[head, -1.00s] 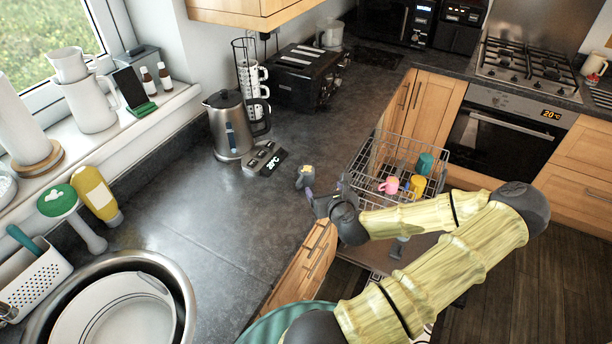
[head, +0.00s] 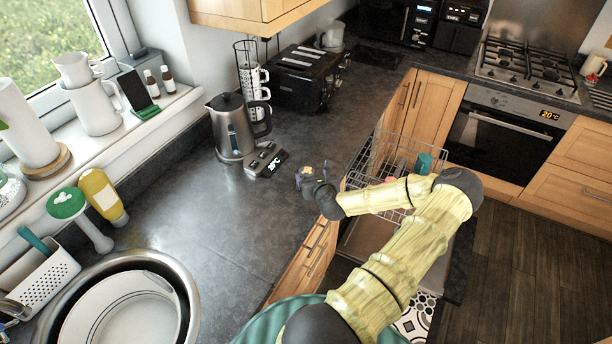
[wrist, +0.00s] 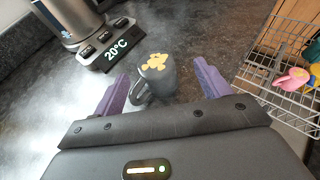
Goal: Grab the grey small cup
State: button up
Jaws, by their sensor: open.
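A kettle (head: 232,128) on its base with a 20°C display (head: 265,160) stands left of the cup. A wire dish rack (wrist: 283,65) with coloured cups is at the right, beyond the counter edge. A toaster (head: 305,78) stands behind.

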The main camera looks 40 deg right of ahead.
aim_at(308, 173)
jog(key=shift+w, duration=0.1)
jog(key=shift+w+p, duration=0.25)
jog(key=shift+p, duration=0.1)
jog(key=shift+a+p+x, duration=0.2)
jog(key=shift+p+x, duration=0.85)
jog(key=shift+x, duration=1.3)
jog(key=shift+f, duration=0.15)
jog(key=c, duration=1.2)
